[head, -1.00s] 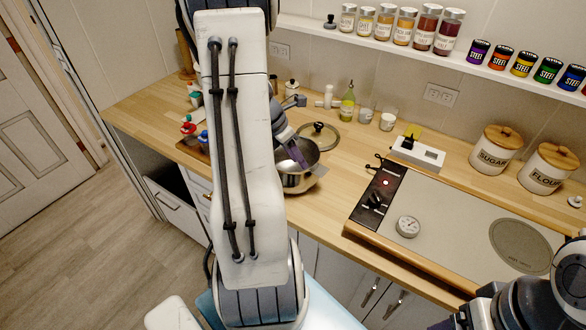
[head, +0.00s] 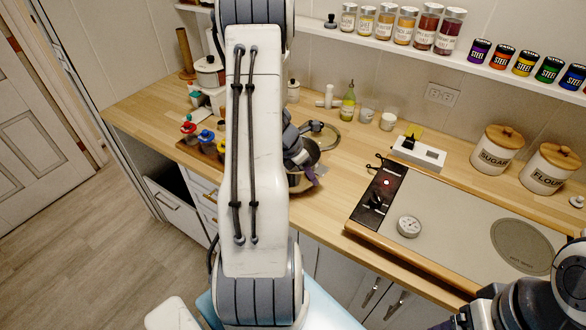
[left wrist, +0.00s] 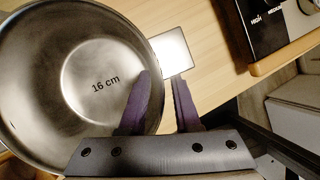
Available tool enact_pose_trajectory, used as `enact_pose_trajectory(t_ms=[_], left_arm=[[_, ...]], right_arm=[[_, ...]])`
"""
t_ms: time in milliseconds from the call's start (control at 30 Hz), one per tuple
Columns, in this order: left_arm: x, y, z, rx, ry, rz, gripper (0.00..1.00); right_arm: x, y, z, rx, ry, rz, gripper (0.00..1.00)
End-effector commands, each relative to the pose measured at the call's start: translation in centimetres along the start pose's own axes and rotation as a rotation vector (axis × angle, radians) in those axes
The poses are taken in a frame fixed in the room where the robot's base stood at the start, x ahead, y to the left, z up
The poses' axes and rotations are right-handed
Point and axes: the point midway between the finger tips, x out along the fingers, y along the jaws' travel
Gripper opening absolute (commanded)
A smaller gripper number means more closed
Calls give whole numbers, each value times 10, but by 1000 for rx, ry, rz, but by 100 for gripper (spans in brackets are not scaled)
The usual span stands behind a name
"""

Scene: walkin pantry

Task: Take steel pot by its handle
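The steel pot (head: 300,183) stands on the wooden counter, partly hidden by my left arm in the head view. My left gripper (head: 310,168) is at the pot's right side. In the left wrist view its purple fingers (left wrist: 161,77) are apart, one over the pot's inside and one outside the rim, close to the handle's near edge. I cannot tell whether they touch. My right arm shows at lower right, its fingers out of sight.
A round lid (head: 322,134) lies behind the pot. The cooktop (head: 450,220) with its dark control panel (head: 380,196) is to the right. Colored-top bottles (head: 205,138) stand left of my arm. Counter between pot and cooktop is clear.

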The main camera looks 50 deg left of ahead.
Motion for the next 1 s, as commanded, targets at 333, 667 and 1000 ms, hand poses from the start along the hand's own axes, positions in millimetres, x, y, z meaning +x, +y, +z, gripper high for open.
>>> enact_pose_trajectory(t_ms=[333, 667, 1000], left_arm=[[0, 0, 0, 0, 0, 0, 0], [0, 0, 0, 0, -1, 0, 0], [-1, 0, 0, 0, -1, 0, 0]], right_arm=[[0, 0, 0, 0, 0, 0, 76], [0, 0, 0, 0, 0, 0, 76], [0, 0, 0, 0, 0, 0, 76]])
